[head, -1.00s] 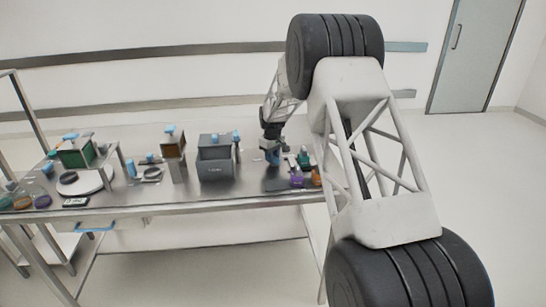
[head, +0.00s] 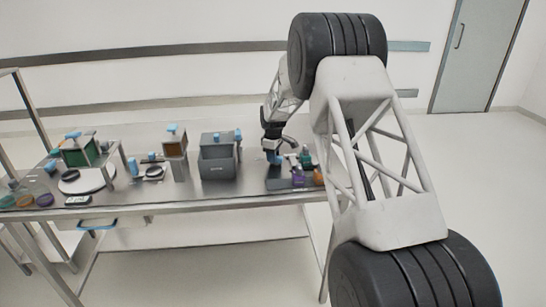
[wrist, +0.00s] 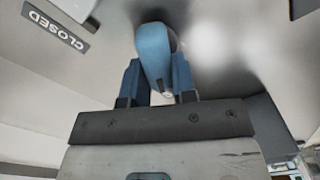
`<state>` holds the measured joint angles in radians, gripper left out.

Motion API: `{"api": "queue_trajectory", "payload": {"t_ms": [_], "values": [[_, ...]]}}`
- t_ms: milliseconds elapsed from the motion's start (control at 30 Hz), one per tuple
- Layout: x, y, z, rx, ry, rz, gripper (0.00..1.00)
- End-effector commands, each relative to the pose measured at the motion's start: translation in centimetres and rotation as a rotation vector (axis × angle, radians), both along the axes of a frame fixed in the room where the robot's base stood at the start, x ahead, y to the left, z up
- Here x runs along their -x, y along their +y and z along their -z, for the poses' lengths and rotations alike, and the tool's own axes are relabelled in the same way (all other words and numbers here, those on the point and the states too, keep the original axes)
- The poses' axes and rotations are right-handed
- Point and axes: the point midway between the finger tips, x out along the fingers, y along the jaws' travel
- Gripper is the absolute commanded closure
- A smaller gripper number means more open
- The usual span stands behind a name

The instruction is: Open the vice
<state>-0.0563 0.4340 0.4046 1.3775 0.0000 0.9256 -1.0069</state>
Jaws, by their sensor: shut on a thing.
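In the wrist view my gripper (wrist: 158,80) is shut on a blue handle (wrist: 153,45), with one blue finger on each side of it. Behind the handle is a grey metal surface (wrist: 108,62) with a dark "CLOSED" label (wrist: 56,27) at the upper left. In the head view my gripper (head: 273,155) is low over the right part of the table. The vice's jaws cannot be made out in either view, and my arm hides part of that area.
The steel table (head: 150,209) also bears a dark grey box (head: 217,168), a brown container (head: 175,146) on a stand and a green container (head: 80,153) on the left. Small purple (head: 298,177) and green (head: 305,156) items stand close right of my gripper.

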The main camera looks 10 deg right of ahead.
Motion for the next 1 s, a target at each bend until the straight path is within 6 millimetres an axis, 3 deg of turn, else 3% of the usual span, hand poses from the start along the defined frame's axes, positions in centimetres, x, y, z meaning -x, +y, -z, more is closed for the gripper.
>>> {"api": "queue_trajectory", "payload": {"t_ms": [133, 167, 300, 667, 1000], "values": [[-0.1, 0.0, -0.1, 0.000, -0.001, -0.001, 0.98], [-0.1, 0.1, -0.1, 0.000, -0.001, -0.001, 0.70], [0.0, 0.0, 0.0, 0.000, -0.001, 0.000, 0.49], [0.0, 0.0, -0.2, 0.000, -0.001, 0.001, 0.49], [0.0, 0.0, -3.2, 0.000, -0.002, 0.001, 0.49]]}}
